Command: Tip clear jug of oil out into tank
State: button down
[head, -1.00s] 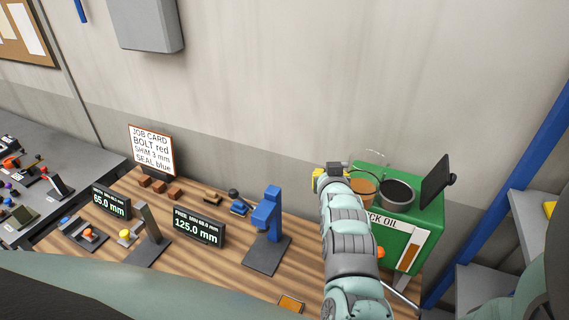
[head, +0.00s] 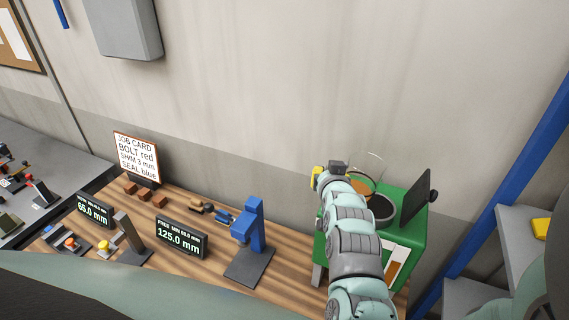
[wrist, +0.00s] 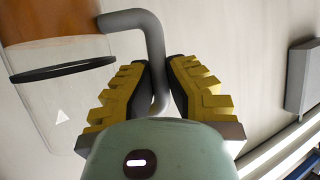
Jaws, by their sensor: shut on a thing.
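The clear jug (head: 376,163) with brown oil in it is above the left part of the green tank (head: 412,238), beside the tank's round dark opening (head: 381,210). My arm hides part of the jug and tank. My gripper (head: 318,178) is shut on the jug's handle; only a yellow bit of it shows in the head view. In the wrist view the jug (wrist: 55,100) is at the left, and its grey handle (wrist: 155,50) runs between the yellow fingers (wrist: 160,85). No stream of oil shows, and I cannot tell the jug's exact tilt.
The tank's dark lid (head: 417,197) stands open right of the opening. A blue press (head: 250,235), readouts and small parts stand on the wooden bench (head: 210,275) to the left. A wall is close behind, and a blue post (head: 500,185) with shelves is at the right.

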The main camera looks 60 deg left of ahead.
jog(key=shift+s+a+r+m, duration=0.15)
jog(key=shift+r+m, duration=0.15)
jog(key=shift+r, duration=0.3)
jog(key=shift+w+r+m+g+y+b, duration=0.1)
jog(key=shift+r+m+g+y+b, duration=0.3)
jog(key=shift+r+m, duration=0.35)
jog(key=shift+w+r+m+g+y+b, duration=0.1)
jog(key=shift+r+m+g+y+b, duration=0.15)
jog(key=shift+r+m+g+y, duration=0.45)
jog(key=shift+w+d+r+m+b, duration=0.35)
jog(key=shift+r+m+b, duration=0.1)
jog(key=shift+r+m, duration=0.1)
jog(key=shift+w+d+r+m+b, duration=0.3)
jog(key=shift+r+m+b, duration=0.1)
jog(key=shift+r+b, duration=0.1)
jog(key=shift+w+d+r+m+g+y+b, duration=0.1)
jog(key=shift+w+d+m+g+y+b, duration=0.2)
jog(key=shift+w+m+b, duration=0.2)
jog(key=shift+w+d+r+m+g+y+b, duration=0.1)
jog(key=shift+w+d+m+g+y+b, duration=0.15)
jog(key=shift+w+m+y+b, duration=0.2)
jog(key=shift+d+m, duration=0.1)
jog(key=shift+m, duration=0.15)
jog(key=shift+w+d+f+m+y+b, duration=0.15)
jog(key=shift+w+d+m+y+b, duration=0.2)
jog(key=shift+b, duration=0.55)
